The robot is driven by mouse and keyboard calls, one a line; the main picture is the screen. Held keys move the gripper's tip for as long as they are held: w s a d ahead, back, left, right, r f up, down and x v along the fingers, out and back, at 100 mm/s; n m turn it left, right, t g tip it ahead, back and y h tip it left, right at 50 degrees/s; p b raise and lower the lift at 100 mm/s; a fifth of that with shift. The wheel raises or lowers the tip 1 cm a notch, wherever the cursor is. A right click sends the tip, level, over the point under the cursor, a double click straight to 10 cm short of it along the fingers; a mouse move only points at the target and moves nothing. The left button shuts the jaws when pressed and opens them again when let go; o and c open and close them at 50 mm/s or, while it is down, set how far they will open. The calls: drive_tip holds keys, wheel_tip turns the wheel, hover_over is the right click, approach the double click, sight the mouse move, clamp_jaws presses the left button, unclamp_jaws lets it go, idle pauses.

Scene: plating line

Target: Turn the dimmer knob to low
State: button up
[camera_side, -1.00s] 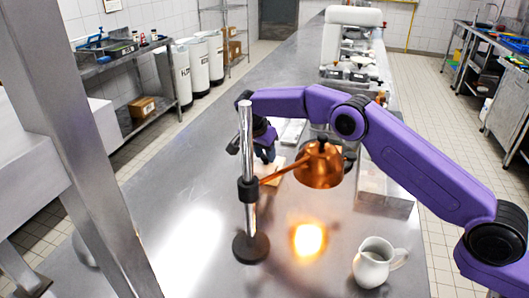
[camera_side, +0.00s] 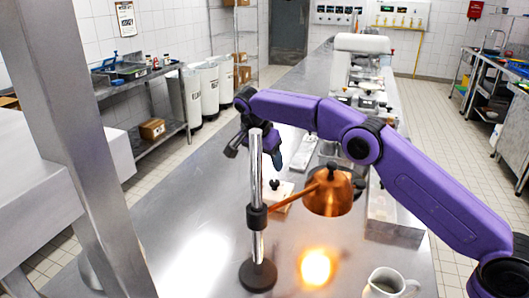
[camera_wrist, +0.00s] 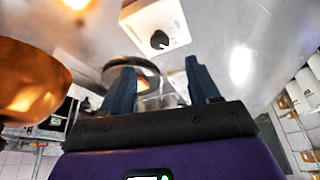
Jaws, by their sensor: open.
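The dimmer is a pale box with a black knob on the steel counter. In the side view the dimmer box (camera_side: 284,198) sits behind the lamp's post, with its knob (camera_side: 274,184) on top. In the wrist view the box (camera_wrist: 176,20) is at the top, and the black knob (camera_wrist: 159,40) lies beyond the fingertips. My gripper (camera_wrist: 160,62) is open and empty, its two dark blue fingers spread apart. In the side view my gripper (camera_side: 275,158) hangs above the knob, apart from it and partly hidden by the post. The knob's setting is too small to read.
A copper lamp (camera_side: 330,196) on a chrome post (camera_side: 256,215) stands close in front of the dimmer, casting a bright spot on the counter. The lamp shade (camera_wrist: 30,82) shows at left in the wrist view. A white pitcher (camera_side: 385,288) stands at front right.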

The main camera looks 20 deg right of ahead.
drive_tip(key=shift+v, duration=1.6)
drive_tip(key=s+d+r+n+y, duration=0.1)
drive_tip(key=s+r+n+y, duration=0.25)
drive_tip(key=s+n, duration=1.4)
drive_tip(key=s+d+f+n, duration=0.2)
drive_tip(key=s+d, duration=0.3)
drive_tip(key=s, duration=0.5)
drive_tip(key=s+d+f+n+g, duration=0.1)
drive_tip(key=s+d+f+n, duration=0.1)
drive_tip(key=s+d, duration=0.4)
drive_tip(key=s+d+f+n+g, duration=0.1)
drive_tip(key=s+d, duration=0.4)
drive_tip(key=s, duration=0.9)
drive_tip(key=shift+d+f+n+y, duration=0.35)
drive_tip(key=shift+f+n, duration=0.25)
drive_tip(key=shift+n, duration=0.45)
